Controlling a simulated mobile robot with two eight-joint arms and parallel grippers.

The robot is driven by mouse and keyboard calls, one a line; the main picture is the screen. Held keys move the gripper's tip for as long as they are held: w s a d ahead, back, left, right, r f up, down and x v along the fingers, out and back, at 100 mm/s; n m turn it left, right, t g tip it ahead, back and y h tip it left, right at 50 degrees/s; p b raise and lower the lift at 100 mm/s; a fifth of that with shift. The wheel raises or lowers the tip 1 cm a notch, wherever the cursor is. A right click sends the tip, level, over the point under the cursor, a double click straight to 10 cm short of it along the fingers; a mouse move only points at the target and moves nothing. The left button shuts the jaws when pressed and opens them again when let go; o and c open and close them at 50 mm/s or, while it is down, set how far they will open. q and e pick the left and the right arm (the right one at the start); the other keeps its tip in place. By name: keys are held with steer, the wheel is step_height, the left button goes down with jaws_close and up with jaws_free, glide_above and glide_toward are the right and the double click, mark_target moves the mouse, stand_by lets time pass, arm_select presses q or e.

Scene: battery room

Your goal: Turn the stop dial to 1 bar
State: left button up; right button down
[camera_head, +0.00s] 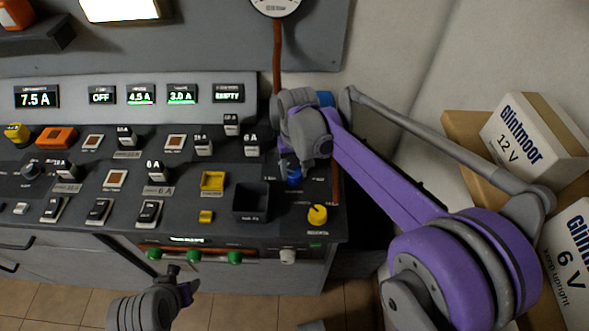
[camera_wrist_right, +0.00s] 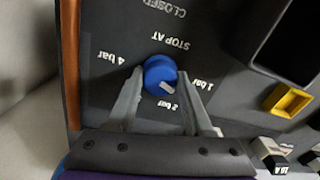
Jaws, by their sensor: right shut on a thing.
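The stop dial (camera_wrist_right: 160,75) is a blue round knob on the dark panel, below the "STOP AT" print (camera_wrist_right: 171,44) as it lies in the right wrist view. Labels for 4 bar, 1 bar and 2 bar surround it. Its white mark is on the lower right side of the knob, towards the 2 bar label (camera_wrist_right: 173,106). My right gripper (camera_wrist_right: 163,90) is shut on the dial, one finger on each side. In the head view the dial (camera_head: 294,176) shows as a bit of blue under my right gripper (camera_head: 291,168). My left gripper (camera_head: 188,286) hangs in front of the console, apart from it.
A yellow knob (camera_head: 317,214), a dark open bin (camera_head: 251,199) and a yellow square frame (camera_head: 213,181) sit near the dial. Switches fill the console to the left. Cardboard battery boxes (camera_head: 533,133) stand at the right. A red-brown pipe (camera_head: 277,60) rises behind.

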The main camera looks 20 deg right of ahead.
mark_target(295, 172)
steer(key=shift+n, duration=2)
steer(key=shift+c, duration=1.5)
jaws_free()
steer(key=shift+r, duration=0.15)
step_height(295, 172, up, 11)
steer(key=p, duration=0.1)
steer(key=shift+d+f, duration=0.15)
steer(key=shift+f, duration=0.05)
steer(key=shift+w, duration=0.1)
